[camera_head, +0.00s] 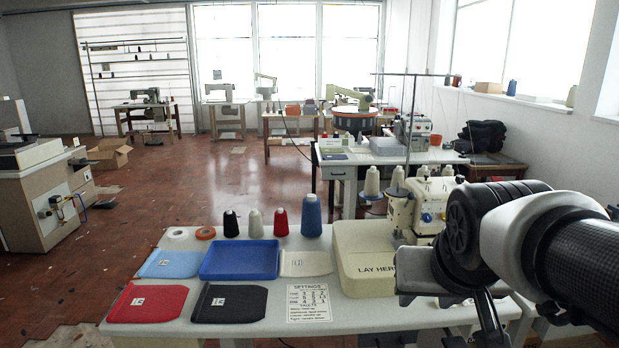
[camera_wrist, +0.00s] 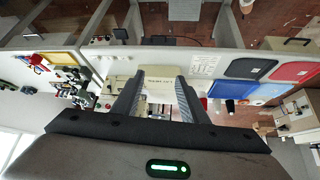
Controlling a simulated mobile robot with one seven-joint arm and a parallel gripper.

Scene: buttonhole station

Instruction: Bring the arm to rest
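My arm (camera_head: 560,235) comes in from the right of the head view, over the right end of the white worktable (camera_head: 370,318). In the wrist view my gripper (camera_wrist: 158,80) has its two fingers spread apart, with nothing between them. The cream block marked LAY HERE (camera_head: 375,262) lies beyond the fingertips in the wrist view (camera_wrist: 158,86), apart from them. In the head view the fingers are hard to make out.
A blue tray (camera_head: 240,260), a red pouch (camera_head: 148,304), a black pouch (camera_head: 229,303) and several thread cones (camera_head: 281,222) sit left of the block. A cream sewing machine (camera_head: 428,212) stands close behind my arm. The floor at left centre (camera_head: 200,180) is clear.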

